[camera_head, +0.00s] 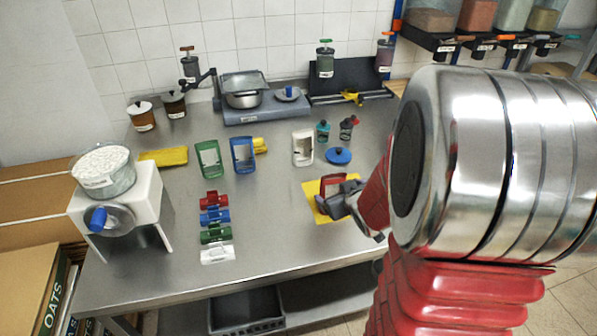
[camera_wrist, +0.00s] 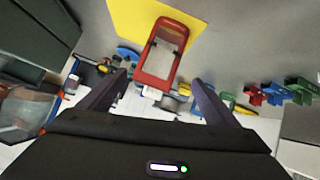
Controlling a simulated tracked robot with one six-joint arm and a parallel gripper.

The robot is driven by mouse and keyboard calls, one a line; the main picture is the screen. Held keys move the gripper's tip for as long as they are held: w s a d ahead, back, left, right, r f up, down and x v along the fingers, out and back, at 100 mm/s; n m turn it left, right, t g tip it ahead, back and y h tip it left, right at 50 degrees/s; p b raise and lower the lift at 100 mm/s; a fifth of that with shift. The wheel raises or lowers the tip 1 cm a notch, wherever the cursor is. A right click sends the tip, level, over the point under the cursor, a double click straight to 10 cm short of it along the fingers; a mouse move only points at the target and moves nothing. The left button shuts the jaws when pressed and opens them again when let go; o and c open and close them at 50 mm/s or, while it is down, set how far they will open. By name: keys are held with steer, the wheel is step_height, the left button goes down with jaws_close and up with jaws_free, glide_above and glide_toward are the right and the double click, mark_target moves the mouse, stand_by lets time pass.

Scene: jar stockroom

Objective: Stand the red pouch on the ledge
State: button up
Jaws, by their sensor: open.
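The red pouch (camera_head: 327,182), with a pale window in its front, stands on a yellow mat (camera_head: 317,212) at the right of the steel table. In the head view my gripper (camera_head: 342,198) is close in front of it and hides part of it. In the wrist view the red pouch (camera_wrist: 143,78) shows just beyond and between my open fingers (camera_wrist: 153,88), and nothing is gripped. The yellow mat also shows in the wrist view (camera_wrist: 125,18). A black ledge-like stand (camera_head: 345,76) is at the back right; I cannot tell whether it is the named ledge.
Green (camera_head: 209,172), blue (camera_head: 236,168) and white (camera_head: 295,160) pouches stand behind and left. Coloured clips (camera_head: 215,216) lie left of centre. A blue round lid (camera_head: 338,155) and small bottles (camera_head: 322,130) are behind the mat. A white scale (camera_head: 125,200) stands at left.

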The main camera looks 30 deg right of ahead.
steer(key=f, duration=0.2)
steer(key=s+d+f+t+y, duration=0.1)
steer(key=f, duration=0.1)
steer(key=d+f+t, duration=0.1)
steer(key=f, duration=0.1)
steer(key=shift+s+d+f+y, duration=0.15)
steer(key=shift+s+d+y, duration=0.05)
steer(key=shift+s+y, duration=0.2)
steer(key=shift+s+f+t+y, duration=0.3)
steer(key=shift+f+t, duration=0.1)
steer(key=shift+t, duration=0.1)
